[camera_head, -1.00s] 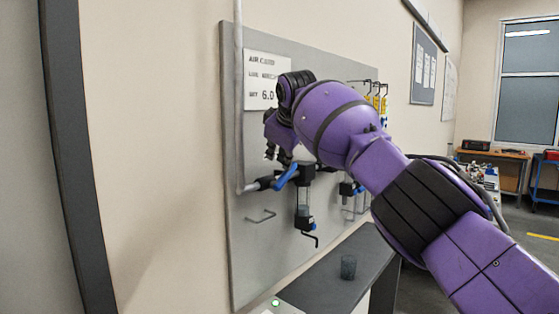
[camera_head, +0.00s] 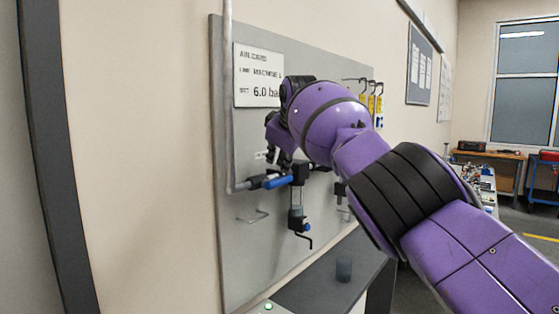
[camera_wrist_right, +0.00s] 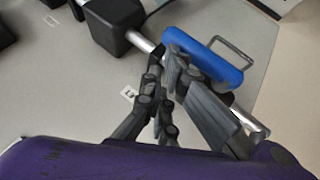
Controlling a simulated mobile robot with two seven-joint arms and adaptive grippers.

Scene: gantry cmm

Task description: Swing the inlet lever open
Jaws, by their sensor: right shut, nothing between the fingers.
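The inlet lever (camera_head: 278,182) is a blue handle on the grey inlet pipe, left of the black filter unit (camera_head: 297,205). It lies nearly in line with the pipe. In the right wrist view the lever (camera_wrist_right: 210,60) runs along the silver pipe (camera_wrist_right: 143,43). My right gripper (camera_head: 270,155) is shut and empty, just above the lever in the head view. In the wrist view its fingers (camera_wrist_right: 168,68) overlap the lever's near side; I cannot tell whether they touch it. My left gripper is not in view.
A dark shelf (camera_head: 310,290) below holds a small cup (camera_head: 344,267). My right arm hides part of the panel.

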